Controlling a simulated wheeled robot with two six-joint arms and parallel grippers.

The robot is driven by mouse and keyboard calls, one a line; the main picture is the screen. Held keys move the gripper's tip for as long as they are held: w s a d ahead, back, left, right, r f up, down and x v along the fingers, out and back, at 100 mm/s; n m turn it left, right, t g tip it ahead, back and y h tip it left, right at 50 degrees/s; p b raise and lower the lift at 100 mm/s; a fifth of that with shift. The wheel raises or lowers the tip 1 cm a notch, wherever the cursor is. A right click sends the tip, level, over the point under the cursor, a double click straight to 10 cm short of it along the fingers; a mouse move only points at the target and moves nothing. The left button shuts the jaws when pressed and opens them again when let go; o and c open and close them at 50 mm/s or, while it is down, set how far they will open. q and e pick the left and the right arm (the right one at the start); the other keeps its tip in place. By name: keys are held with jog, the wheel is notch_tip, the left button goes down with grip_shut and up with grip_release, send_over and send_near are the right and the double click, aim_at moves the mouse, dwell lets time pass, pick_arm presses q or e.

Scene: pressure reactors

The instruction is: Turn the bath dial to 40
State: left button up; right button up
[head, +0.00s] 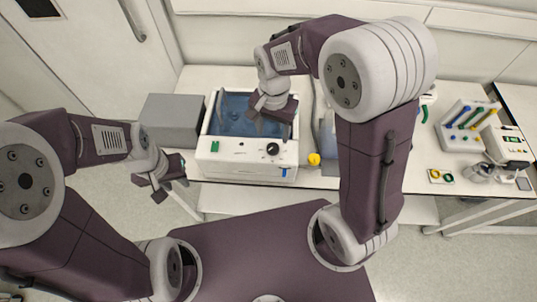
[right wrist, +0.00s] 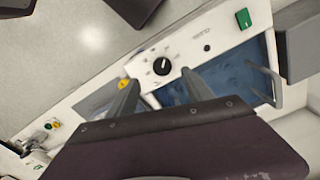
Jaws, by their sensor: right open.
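The water bath (head: 205,150) is a white box with an open basin of blue water. Its black round dial (head: 272,149) is on the front panel, and it shows large in the right wrist view (right wrist: 162,66) with small marks around it too small to read. My right gripper (head: 271,130) is above the bath's front part, just behind the dial. In the right wrist view its two fingers (right wrist: 160,78) are apart with nothing between them, one to each side of the dial's line, and do not appear to touch it. My left gripper (head: 171,188) is open and empty, left of the bath, off the bench's front edge.
A green switch (head: 214,146) is on the left of the bath's panel, and it also shows in the right wrist view (right wrist: 243,19). A grey box (head: 172,120) stands left of the bath. A yellow knob (head: 314,159) is to its right. A tube rack (head: 468,122) stands far right.

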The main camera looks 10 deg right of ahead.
aim_at(273, 148)
jog(key=shift+w+d+f, duration=0.1)
jog(key=shift+w+f, duration=0.75)
jog(key=f, duration=0.4)
jog(key=s+f, duration=0.1)
jog(key=f, duration=0.2)
jog(key=shift+w+f, duration=0.25)
jog(key=shift+f, duration=0.15)
jog(key=shift+s+d+r, duration=0.1)
jog(key=shift+s, duration=0.05)
jog(key=shift+c, duration=0.2)
jog(key=shift+s, duration=0.1)
jog(key=c, duration=0.6)
grip_shut()
pick_arm(q)
jog(key=shift+w, duration=0.45)
